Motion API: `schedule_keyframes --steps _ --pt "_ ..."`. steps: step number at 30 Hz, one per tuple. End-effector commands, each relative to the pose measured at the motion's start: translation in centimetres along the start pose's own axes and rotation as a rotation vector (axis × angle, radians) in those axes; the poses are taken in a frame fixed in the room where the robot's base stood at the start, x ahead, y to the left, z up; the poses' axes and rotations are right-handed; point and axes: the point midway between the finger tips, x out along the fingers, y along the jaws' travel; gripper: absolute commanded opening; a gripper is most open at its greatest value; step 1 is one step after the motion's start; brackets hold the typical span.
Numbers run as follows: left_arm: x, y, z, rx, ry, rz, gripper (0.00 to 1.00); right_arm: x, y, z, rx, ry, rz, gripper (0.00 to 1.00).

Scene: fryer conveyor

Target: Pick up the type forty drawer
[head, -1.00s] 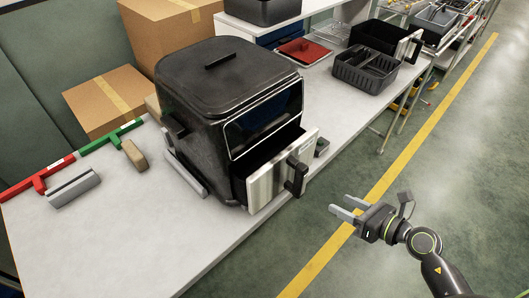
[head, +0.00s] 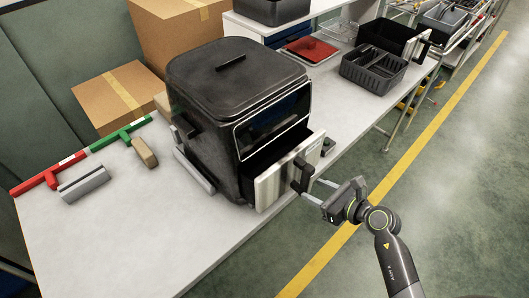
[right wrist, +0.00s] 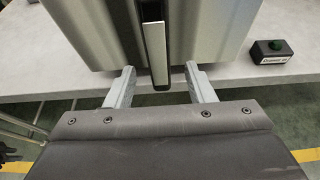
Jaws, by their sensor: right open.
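A black air fryer (head: 225,105) stands on the light grey table. Its drawer (head: 283,172) with a silver front is partly pulled out toward the right. A black handle (head: 301,174) stands out from the drawer front. My right gripper (head: 314,192) is open, with its two fingers pointing at the handle. In the right wrist view the handle (right wrist: 155,50) runs upright between the two fingertips of the right gripper (right wrist: 160,82), with a gap on each side. The drawer front (right wrist: 100,30) lies just beyond. My left gripper is not in view.
Black baskets (head: 373,70) and a red tray (head: 311,49) lie farther back. Cardboard boxes (head: 118,97), red and green tools (head: 120,133) and a brush (head: 144,152) are at the left. The front table (head: 110,235) is clear.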

Motion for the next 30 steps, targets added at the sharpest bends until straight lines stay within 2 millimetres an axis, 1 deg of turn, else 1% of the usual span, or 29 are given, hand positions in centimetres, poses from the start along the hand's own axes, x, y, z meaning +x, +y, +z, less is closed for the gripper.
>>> schedule_keyframes --steps 1,3,8,10,18,21,30 --pt "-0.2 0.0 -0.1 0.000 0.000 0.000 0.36 0.5 0.0 0.1 0.002 -0.001 0.000 0.49" --pt "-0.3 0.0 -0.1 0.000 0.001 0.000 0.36 1.0 0.0 0.0 0.002 0.000 0.000 0.49" --pt "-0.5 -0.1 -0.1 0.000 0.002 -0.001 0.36 1.7 0.0 0.0 0.002 -0.001 0.000 0.49" --pt "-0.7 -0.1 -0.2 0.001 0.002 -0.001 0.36 2.3 0.1 -0.1 0.003 -0.001 0.001 0.49" --pt "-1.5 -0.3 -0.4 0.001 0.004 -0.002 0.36 5.5 0.1 -0.7 0.003 -0.002 0.001 0.49" --pt "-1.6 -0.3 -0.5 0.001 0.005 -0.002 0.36 6.2 0.1 -0.7 0.003 -0.001 0.000 0.49" --pt "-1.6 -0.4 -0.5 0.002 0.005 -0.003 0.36 6.5 0.1 -0.8 0.001 -0.001 0.000 0.49"
